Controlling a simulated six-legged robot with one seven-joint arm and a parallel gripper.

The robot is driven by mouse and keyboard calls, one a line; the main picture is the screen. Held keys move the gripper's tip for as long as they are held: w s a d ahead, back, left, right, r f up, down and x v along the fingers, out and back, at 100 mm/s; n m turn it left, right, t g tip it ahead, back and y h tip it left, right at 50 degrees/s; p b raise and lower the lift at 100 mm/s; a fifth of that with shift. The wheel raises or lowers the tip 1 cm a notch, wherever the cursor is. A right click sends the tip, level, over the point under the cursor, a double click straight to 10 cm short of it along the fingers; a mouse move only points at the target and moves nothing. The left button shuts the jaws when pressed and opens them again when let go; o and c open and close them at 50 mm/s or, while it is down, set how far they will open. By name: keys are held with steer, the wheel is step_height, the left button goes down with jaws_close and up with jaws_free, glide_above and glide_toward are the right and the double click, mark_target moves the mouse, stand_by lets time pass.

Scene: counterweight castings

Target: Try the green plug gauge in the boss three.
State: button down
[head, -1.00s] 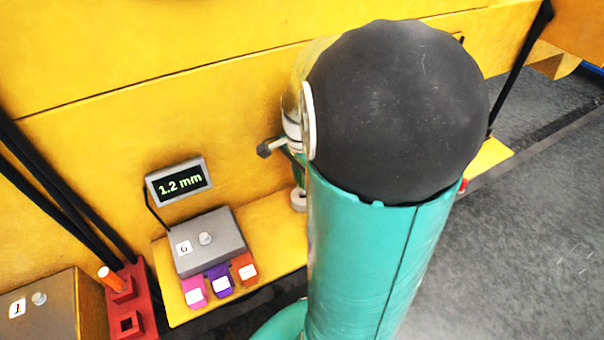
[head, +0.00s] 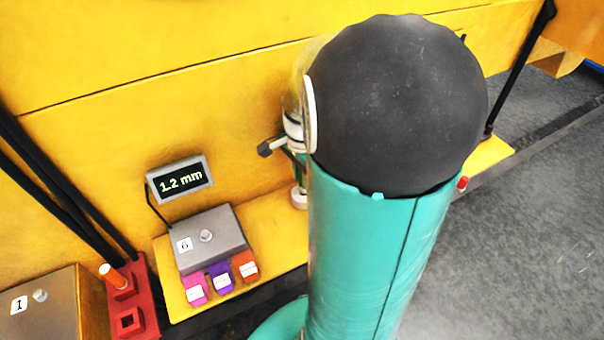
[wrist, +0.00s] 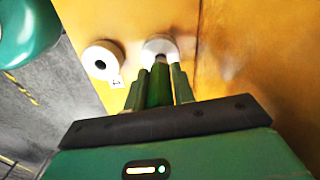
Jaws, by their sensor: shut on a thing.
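In the wrist view, my gripper (wrist: 158,70) is shut on the green plug gauge (wrist: 158,90), which lies between its two green fingers. The gauge's narrow grey tip points at a pale round boss (wrist: 160,44) and overlaps its lower middle. I cannot tell whether the tip has entered the bore. A second pale boss (wrist: 103,62) with a dark hole stands to the left; its small tag is too blurred to read. In the head view my arm hides most of the gripper, and part of a pale boss (head: 299,199) shows beside the arm.
A grey box marked 6 (head: 210,240) has pink, purple and orange tabs in front. A display (head: 180,180) reads 1.2 mm. A grey box marked 1 (head: 40,310) is at far left. Black cables run beside the yellow casting (head: 230,120).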

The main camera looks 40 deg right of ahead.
steer(key=shift+f, duration=0.65)
stand_by(0.7)
stand_by(0.6)
steer(key=c, duration=1.1)
jaws_free()
step_height(320, 180, up, 26)
steer(key=shift+f, duration=0.1)
